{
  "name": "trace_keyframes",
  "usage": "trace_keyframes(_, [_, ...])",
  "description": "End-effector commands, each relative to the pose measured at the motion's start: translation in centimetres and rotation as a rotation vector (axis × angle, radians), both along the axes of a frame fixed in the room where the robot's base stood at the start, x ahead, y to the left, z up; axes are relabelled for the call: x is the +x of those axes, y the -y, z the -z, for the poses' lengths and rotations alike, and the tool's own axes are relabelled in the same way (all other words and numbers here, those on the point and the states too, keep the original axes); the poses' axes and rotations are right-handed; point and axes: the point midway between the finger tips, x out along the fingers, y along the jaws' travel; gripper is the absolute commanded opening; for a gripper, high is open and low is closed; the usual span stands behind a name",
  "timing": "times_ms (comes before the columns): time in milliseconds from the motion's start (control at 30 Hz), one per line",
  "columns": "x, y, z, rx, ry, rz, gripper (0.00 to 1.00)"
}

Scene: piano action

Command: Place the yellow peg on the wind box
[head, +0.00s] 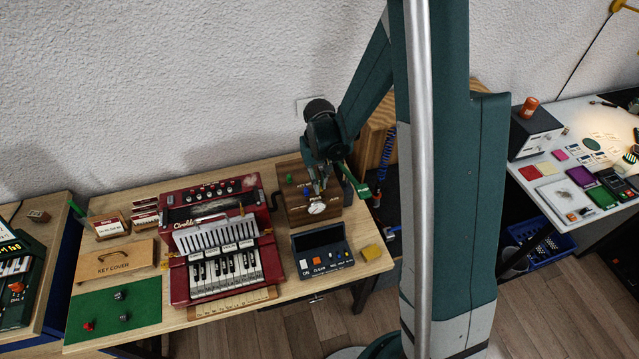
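A brown wooden box (295,214), which looks like the wind box, stands at the back right of the wooden table. A green peg (289,178) and a blue peg (307,192) show on its top, and a white round dial (317,208) is on its front. My gripper (319,188) points down at the box's top, close to the blue peg. Its fingers are too small and dark to tell whether they are open or hold anything. I cannot make out a yellow peg; it may be hidden at the gripper.
Left of the box is a red accordion-like keyboard unit (183,285). In front is a dark button panel (322,254) with a yellow block (371,252) beside it. A key cover (113,264) and green mat (140,302) lie left. My arm hides part of the right.

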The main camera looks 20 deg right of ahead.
Motion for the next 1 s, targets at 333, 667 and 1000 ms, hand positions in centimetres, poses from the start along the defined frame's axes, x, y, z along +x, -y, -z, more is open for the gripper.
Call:
trace_keyframes(333, [-0.03,0.00,0.51,0.000,0.000,0.000,0.04])
trace_keyframes(667, [-0.03,0.00,0.82,0.000,0.000,0.000,0.16])
trace_keyframes(1000, [-0.02,0.00,0.78,0.000,0.000,0.000,0.24])
